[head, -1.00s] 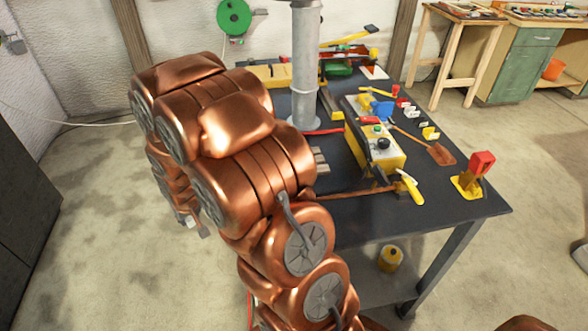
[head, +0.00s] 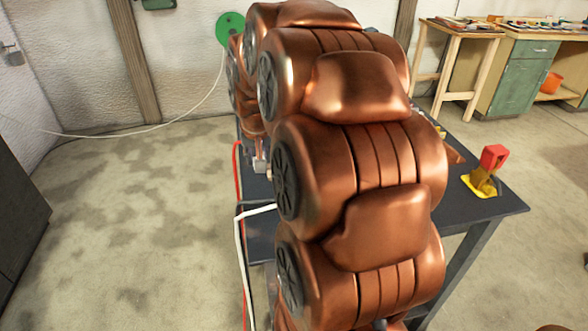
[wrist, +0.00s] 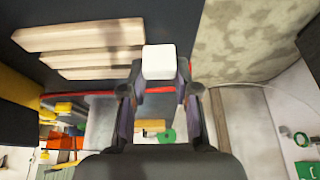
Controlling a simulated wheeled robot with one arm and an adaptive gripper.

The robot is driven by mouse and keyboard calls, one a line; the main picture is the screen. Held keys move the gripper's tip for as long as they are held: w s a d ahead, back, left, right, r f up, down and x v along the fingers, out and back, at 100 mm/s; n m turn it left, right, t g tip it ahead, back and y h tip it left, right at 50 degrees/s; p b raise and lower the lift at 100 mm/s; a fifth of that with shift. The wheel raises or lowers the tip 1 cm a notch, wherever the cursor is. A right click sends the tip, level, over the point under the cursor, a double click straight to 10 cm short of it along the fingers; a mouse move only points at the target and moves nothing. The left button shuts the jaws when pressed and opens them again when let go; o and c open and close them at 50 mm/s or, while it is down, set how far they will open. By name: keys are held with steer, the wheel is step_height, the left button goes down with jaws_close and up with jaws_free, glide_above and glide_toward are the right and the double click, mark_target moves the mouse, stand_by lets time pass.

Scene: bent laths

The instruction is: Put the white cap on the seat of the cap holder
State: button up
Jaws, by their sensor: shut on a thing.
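The white cap (wrist: 158,62) is a small white block with rounded edges in the wrist view. My gripper (wrist: 159,80) is shut on it, with one dark finger on each side. The cap is held at the fingertips, above or near the edge of the dark tabletop.
Several pale wooden laths (wrist: 85,38) lie beside the cap in the wrist view. The dark table (head: 480,214) is mostly hidden behind my arm in the head view. A red and yellow device (head: 487,172) stands at its right corner. Open floor (head: 120,240) lies left.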

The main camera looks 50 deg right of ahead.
steer(key=shift+s+d+r, duration=0.1)
steer(key=shift+d, duration=0.2)
steer(key=w+d, duration=0.2)
steer(key=d, duration=0.2)
steer(key=w+d+f+p, duration=0.1)
steer(key=w+d, duration=0.1)
steer(key=d, duration=0.3)
steer(key=w+d+p, duration=0.1)
steer(key=w+d, duration=0.1)
steer(key=d, duration=0.3)
steer(key=shift+w+f, duration=0.2)
steer(key=shift+w, duration=0.1)
steer(key=shift+f, duration=1.8)
steer(key=shift+f, duration=0.15)
steer(key=o, duration=0.8)
